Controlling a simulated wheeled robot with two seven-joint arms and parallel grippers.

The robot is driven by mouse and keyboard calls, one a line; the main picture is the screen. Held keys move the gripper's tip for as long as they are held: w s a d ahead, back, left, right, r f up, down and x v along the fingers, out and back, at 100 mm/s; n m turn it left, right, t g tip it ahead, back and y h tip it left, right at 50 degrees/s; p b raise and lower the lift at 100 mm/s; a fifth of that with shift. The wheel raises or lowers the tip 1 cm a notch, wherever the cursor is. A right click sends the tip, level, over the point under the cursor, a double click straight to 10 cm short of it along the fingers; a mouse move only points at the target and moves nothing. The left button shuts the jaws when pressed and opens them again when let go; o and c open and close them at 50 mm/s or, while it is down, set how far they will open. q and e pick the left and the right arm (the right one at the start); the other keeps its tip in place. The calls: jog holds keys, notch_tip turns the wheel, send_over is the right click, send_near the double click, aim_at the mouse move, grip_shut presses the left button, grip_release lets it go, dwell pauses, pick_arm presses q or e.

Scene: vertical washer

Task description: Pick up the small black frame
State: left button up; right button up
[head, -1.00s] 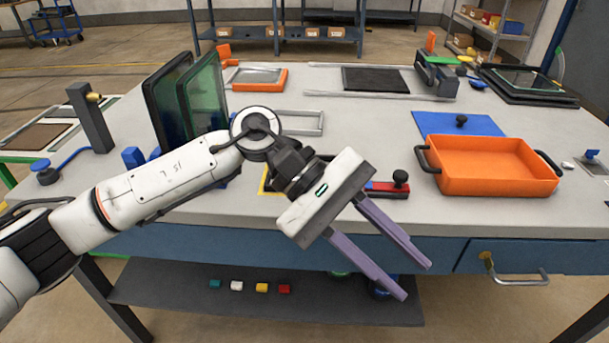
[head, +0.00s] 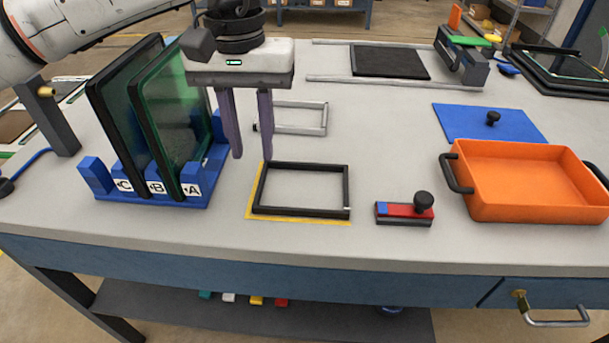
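The small black frame (head: 301,211) lies flat on the table, on a yellow-edged mark (head: 250,205). It is an open rectangle with the table showing through its middle. My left gripper (head: 251,156) points down, open and empty, with its two purple fingers apart. Its fingertips appear just behind the black frame's far left corner and apart from it; their exact height is hard to tell. A grey metal frame (head: 297,131) lies behind, partly hidden by the fingers. My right gripper is not in view.
A blue rack (head: 160,197) labelled A, B and C holds dark-edged green glass panels (head: 172,120) left of my gripper. A red and blue block with a black knob (head: 405,211) and an orange tray (head: 535,205) are to the right. Bare table lies in front of the frame.

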aim_at(257, 195)
pick_arm(q)
jog(key=f, duration=0.3)
jog(key=shift+s+f, duration=0.3)
jog(key=shift+f, duration=0.1)
notch_tip(257, 195, down, 5)
jog(key=shift+s+a+f, duration=0.1)
jog(key=shift+s+f, duration=0.05)
grip_shut()
